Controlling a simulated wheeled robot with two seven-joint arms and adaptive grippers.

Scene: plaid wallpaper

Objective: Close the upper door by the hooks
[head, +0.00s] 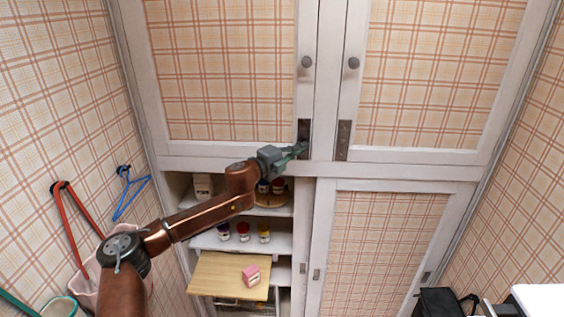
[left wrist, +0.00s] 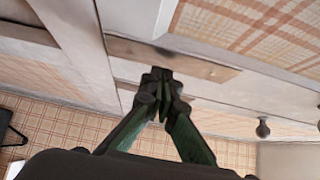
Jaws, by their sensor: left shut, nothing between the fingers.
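The upper left door (head: 225,75) and upper right door (head: 435,75) are plaid panels in white frames, and both look about flush with the cabinet. Each has a round grey knob, the left one (head: 306,62) and the right one (head: 353,63). Each has a dark metal plate low on its inner edge, the left one (head: 304,130) and the right one (head: 343,140). My left gripper (head: 303,149) is shut and empty at the lower end of the left plate. In the left wrist view its fingertips (left wrist: 161,76) are close to a metal plate (left wrist: 205,66); contact is unclear. My right gripper is not in view.
The lower right door (head: 385,240) looks shut. Hangers (head: 132,192) hang on the left wall.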

